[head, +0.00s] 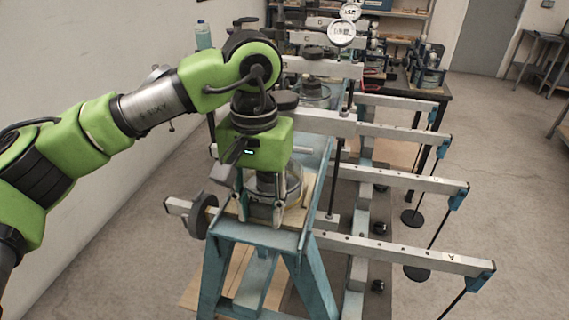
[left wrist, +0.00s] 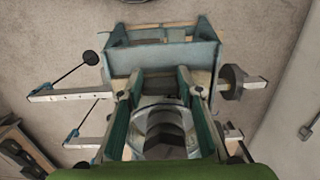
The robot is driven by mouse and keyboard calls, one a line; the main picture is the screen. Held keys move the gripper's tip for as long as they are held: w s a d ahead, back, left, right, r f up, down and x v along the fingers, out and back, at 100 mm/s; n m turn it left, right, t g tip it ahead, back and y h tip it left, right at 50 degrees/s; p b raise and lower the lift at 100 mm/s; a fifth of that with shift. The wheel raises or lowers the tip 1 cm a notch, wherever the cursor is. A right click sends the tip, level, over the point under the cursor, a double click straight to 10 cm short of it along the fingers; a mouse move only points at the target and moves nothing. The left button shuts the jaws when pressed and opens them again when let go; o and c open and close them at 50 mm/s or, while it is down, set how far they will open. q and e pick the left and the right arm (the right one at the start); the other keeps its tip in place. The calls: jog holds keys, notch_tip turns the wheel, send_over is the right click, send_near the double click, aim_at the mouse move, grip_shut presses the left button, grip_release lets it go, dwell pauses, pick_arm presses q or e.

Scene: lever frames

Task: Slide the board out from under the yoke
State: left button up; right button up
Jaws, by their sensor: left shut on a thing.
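My left gripper (head: 261,208) points down at the near end of a blue lever frame, its two fingers apart with something between them. It appears shut on the pale wooden board (head: 308,191), which lies on the frame top; the exact contact is hard to see. A round clear cell with a metal rim (head: 292,186) stands over the board, partly behind the gripper. In the left wrist view the fingers (left wrist: 159,76) reach toward the blue frame end, with a ring (left wrist: 165,118) between them. I cannot make out the yoke clearly; my gripper hides that area. My right gripper is out of view.
A blue frame (head: 262,237) carries a long lever beam (head: 395,250) with a round counterweight (head: 197,214) on the left. Several more beams with hanging rods stand behind, on the right. A white wall is close on the left.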

aim_at(254, 242)
pick_arm(q)
jog(key=shift+s+a+f+g+y+p, duration=0.15)
jog(key=shift+s+a+f+g, duration=0.1)
jog(key=shift+s, duration=0.35)
jog(key=shift+s+a+f+g+y+p, duration=0.1)
jog(key=shift+s+f+g, duration=0.15)
jog(key=shift+s, duration=0.3)
jog(key=shift+s+a+f+g+y+p, duration=0.1)
jog(key=shift+s+a+f+g+p, duration=0.15)
jog(key=shift+s, duration=0.35)
jog(key=shift+s+f+b, duration=0.1)
jog(key=shift+s+b, duration=0.1)
jog(key=shift+b, duration=0.25)
jog(key=shift+s+a, duration=0.1)
jog(key=shift+s, duration=0.2)
jog(key=o, duration=0.9)
jog(key=shift+a, duration=0.1)
jog(key=shift+r, duration=0.3)
